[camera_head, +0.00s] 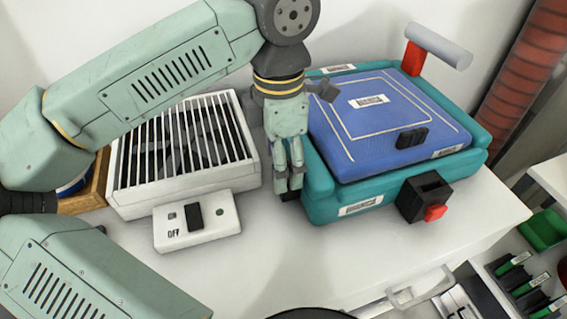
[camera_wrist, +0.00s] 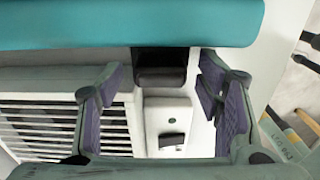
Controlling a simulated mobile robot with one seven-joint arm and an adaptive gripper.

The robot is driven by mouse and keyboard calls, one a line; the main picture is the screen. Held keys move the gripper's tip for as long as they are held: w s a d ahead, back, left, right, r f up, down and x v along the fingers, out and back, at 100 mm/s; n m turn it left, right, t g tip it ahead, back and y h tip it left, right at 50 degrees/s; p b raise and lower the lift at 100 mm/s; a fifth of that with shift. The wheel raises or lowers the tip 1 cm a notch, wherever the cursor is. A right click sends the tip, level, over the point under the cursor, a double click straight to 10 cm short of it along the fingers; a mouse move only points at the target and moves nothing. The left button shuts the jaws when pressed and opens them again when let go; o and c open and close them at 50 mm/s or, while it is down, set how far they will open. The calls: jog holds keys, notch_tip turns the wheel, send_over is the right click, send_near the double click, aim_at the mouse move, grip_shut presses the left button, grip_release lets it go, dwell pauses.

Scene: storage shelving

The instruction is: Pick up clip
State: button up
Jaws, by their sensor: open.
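My gripper (camera_head: 290,178) points down at the left side of a teal case (camera_head: 345,207) with a blue lid. In the wrist view, its two fingers (camera_wrist: 165,105) are open and apart. A small black piece (camera_wrist: 160,68) lies in the gap between them, against the teal case's edge; it may be the clip. In the head view, only a dark bit of it (camera_head: 290,195) shows below the fingers. A black ribbed piece (camera_head: 412,138) sits on the blue lid (camera_head: 360,125). I cannot tell for certain which one is the clip.
A white slatted fan unit (camera_head: 125,198) and a white switch box (camera_head: 197,222) stand to the left, close to my gripper. A black block with a red tab (camera_head: 425,198) is on the case's front. The white tabletop (camera_head: 300,250) is clear in front.

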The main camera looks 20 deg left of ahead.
jog(key=c, duration=1.2)
jog(key=shift+r, duration=0.45)
notch_tip(320, 180, up, 2)
jog(key=shift+r, duration=0.2)
jog(key=s+d+r+b, duration=0.2)
jog(key=s+d, duration=0.1)
jog(key=s, duration=1.2)
jog(key=w+d+r+m+p, duration=0.6)
jog(key=w+d+m+p, duration=0.3)
jog(key=w, duration=0.2)
jog(key=w+d+m+p, duration=0.5)
jog(key=w+d+m, duration=0.2)
jog(key=d, duration=0.5)
jog(key=shift+d+r+m+p, duration=0.25)
jog(key=shift+r+m, duration=0.2)
jog(key=shift+m, duration=0.55)
